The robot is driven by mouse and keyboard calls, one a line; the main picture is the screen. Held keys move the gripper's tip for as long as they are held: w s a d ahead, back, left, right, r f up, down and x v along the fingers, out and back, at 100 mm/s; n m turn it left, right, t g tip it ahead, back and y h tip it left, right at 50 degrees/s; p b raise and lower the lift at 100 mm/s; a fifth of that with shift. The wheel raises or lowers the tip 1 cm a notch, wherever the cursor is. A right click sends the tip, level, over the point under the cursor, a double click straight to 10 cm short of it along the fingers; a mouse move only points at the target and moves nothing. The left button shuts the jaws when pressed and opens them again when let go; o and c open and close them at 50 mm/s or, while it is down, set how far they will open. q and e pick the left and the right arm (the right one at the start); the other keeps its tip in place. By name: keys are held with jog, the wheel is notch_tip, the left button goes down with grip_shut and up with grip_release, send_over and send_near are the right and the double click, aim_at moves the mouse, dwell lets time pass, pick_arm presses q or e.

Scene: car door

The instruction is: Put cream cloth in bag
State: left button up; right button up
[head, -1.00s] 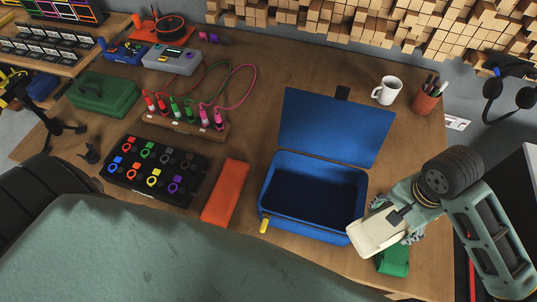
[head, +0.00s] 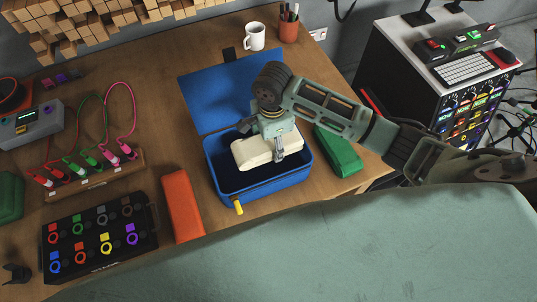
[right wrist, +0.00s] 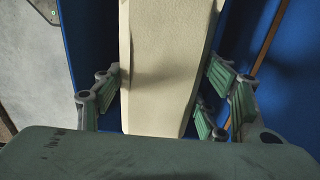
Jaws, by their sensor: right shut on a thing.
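The cream cloth (head: 250,153) is a folded, block-like piece in my right gripper (head: 275,148). The gripper is shut on it and holds it over the blue bag (head: 262,191), at or just inside its opening; I cannot tell whether it touches the bottom. The bag stands open on the table with its lid (head: 205,95) folded back. In the right wrist view the cloth (right wrist: 165,65) lies between the fingers, with blue bag surfaces (right wrist: 88,35) on both sides. My left gripper is not in view.
A green cloth (head: 338,152) lies right of the bag and an orange one (head: 181,205) lies left. A white mug (head: 254,38) and a pen cup (head: 289,28) stand behind. A black tray of colored parts (head: 100,238) is at the left.

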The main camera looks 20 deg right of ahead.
aim_at(271, 141)
notch_tip(271, 141, down, 3)
jog(key=shift+a+r, duration=0.1)
jog(key=shift+a, duration=0.05)
jog(key=shift+f, duration=0.3)
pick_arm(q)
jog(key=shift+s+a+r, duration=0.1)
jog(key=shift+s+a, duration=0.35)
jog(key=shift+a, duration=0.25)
pick_arm(e)
jog(key=shift+f, duration=2.3)
jog(key=o, duration=1.3)
jog(key=shift+f, duration=0.1)
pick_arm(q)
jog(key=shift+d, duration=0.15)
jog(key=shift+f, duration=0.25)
pick_arm(e)
notch_tip(271, 141, up, 12)
jog(key=shift+r, duration=0.15)
